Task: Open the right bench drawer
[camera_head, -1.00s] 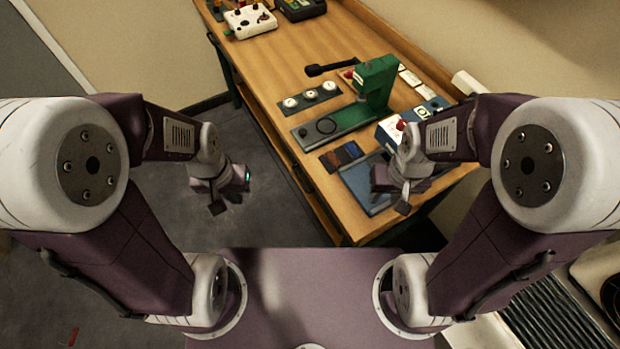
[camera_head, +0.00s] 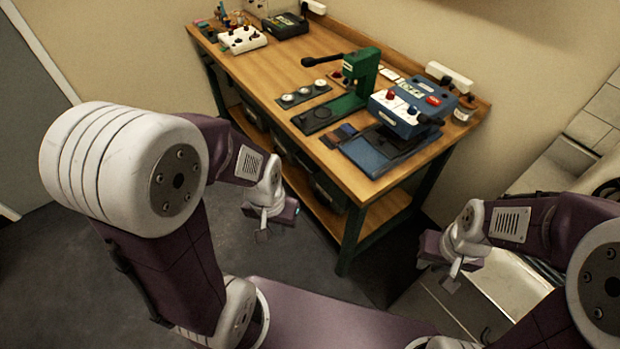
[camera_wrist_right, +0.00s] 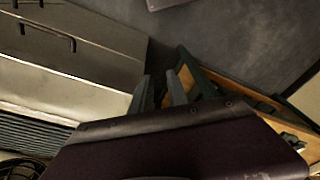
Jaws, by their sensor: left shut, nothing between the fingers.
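The wooden workbench (camera_head: 345,185) with dark green legs stands ahead in the head view. Under its top are dark drawers or bins; the right-hand dark front (camera_head: 328,190) is partly shaded and its handle cannot be made out. My left gripper (camera_head: 262,236) is shut and empty, pointing down in front of the bench's near side, apart from it. My right gripper (camera_head: 452,284) hangs right of the bench's near end, clear of it. In the right wrist view its fingers (camera_wrist_right: 158,94) stand apart with nothing between them, and part of the bench (camera_wrist_right: 220,85) shows beyond.
On the bench top are a green press (camera_head: 362,75), a blue machine (camera_head: 405,115), dials on a strip (camera_head: 303,95) and a white control box (camera_head: 242,40). A grey cabinet with dark handles (camera_wrist_right: 75,55) stands by my right gripper. Floor is free before the bench.

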